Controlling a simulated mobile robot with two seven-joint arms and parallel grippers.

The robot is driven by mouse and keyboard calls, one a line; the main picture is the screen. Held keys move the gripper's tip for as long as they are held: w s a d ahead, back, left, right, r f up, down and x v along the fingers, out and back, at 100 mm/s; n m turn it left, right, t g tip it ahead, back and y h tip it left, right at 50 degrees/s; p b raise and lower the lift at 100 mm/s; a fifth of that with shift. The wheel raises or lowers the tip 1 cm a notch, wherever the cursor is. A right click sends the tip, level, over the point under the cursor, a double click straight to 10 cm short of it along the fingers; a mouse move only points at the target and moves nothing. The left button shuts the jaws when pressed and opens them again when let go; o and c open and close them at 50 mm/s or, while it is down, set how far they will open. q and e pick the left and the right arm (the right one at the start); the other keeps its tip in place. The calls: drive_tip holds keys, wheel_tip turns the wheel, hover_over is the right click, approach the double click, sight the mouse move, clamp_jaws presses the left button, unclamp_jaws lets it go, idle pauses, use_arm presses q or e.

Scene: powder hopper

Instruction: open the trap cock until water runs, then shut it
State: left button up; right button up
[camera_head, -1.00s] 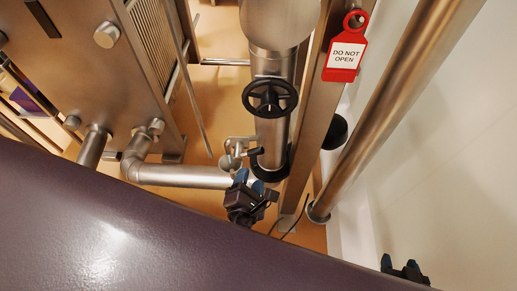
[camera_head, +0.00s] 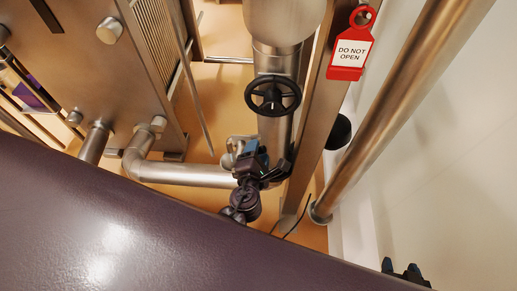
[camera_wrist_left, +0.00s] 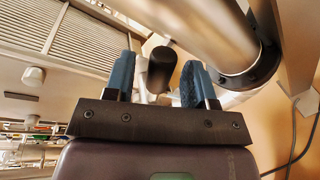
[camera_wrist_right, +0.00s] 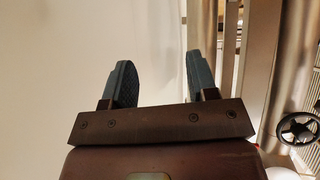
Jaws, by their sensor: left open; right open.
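The metal body of the trap cock (camera_head: 228,160) shows beside the lower end of the vertical pipe in the head view, partly covered by my left gripper (camera_head: 251,156). In the left wrist view, a black cylindrical handle (camera_wrist_left: 162,70) stands between the blue fingers of my open left gripper (camera_wrist_left: 158,82). Gaps show on both sides of the handle, so the fingers are not closed on it. No running water is visible. My right gripper (camera_head: 402,270) is low at the right in the head view; in its wrist view (camera_wrist_right: 158,75) it is open and empty.
A black handwheel (camera_head: 273,95) sits on the vertical pipe above the cock. A red "DO NOT OPEN" tag (camera_head: 350,50) hangs on the steel post. A slanted pipe (camera_head: 390,110) runs at the right. A horizontal pipe (camera_head: 185,174) lies left. A large purple surface (camera_head: 120,235) fills the foreground.

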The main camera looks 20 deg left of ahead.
use_arm(q)
drive_tip(key=shift+w+a+f, duration=0.1)
drive_tip(key=shift+w, duration=0.5)
drive_tip(key=shift+c, duration=0.4)
clamp_jaws()
